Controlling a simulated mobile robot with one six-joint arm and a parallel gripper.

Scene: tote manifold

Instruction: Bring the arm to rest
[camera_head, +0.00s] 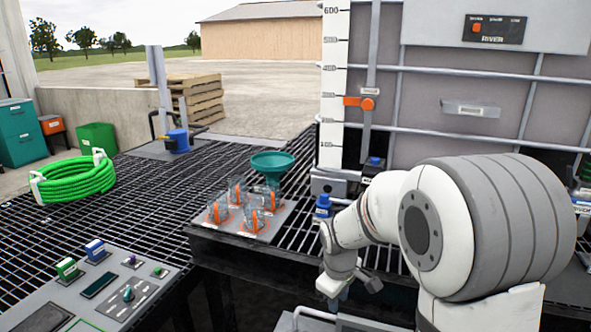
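My arm reaches in from the right, its large white and grey joint filling the lower right. The forearm runs left and bends down at the wrist. My gripper (350,291) is at the lower middle, just past the front edge of the grating (295,240). It points down, and its fingers are small and partly hidden, so I cannot tell whether they are open. I see nothing clearly held in it.
A tray (251,237) with several clear, orange-ringed vessels and a green funnel (272,162) is left of my arm. The grey tote (430,110) is behind. A control panel (60,305) and green hose (76,180) are left.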

